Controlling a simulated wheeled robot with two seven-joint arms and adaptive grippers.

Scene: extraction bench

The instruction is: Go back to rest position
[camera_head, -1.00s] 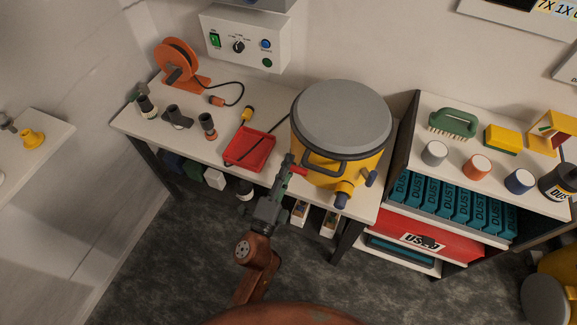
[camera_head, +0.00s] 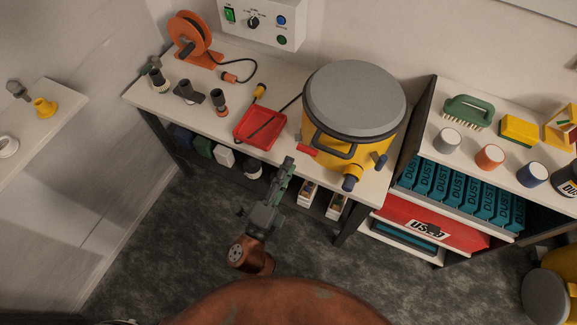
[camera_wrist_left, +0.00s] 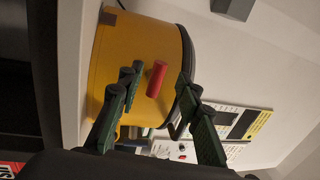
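My left gripper (camera_head: 287,165) hangs in front of the bench, a little in front of and left of the yellow canister (camera_head: 340,152) with its grey lid. In the left wrist view its two green-grey fingers (camera_wrist_left: 158,82) are spread with nothing between them. The red latch handle (camera_head: 307,150) on the canister's side is apart from the fingers; it also shows beyond them in the left wrist view (camera_wrist_left: 157,78). My right gripper is not in view.
The bench (camera_head: 150,98) holds a red tray (camera_head: 262,122), an orange cable reel (camera_head: 190,38) and dark nozzles. A shelf with teal dust boxes (camera_head: 460,190) stands to the right. Open floor (camera_head: 190,240) lies in front of the bench.

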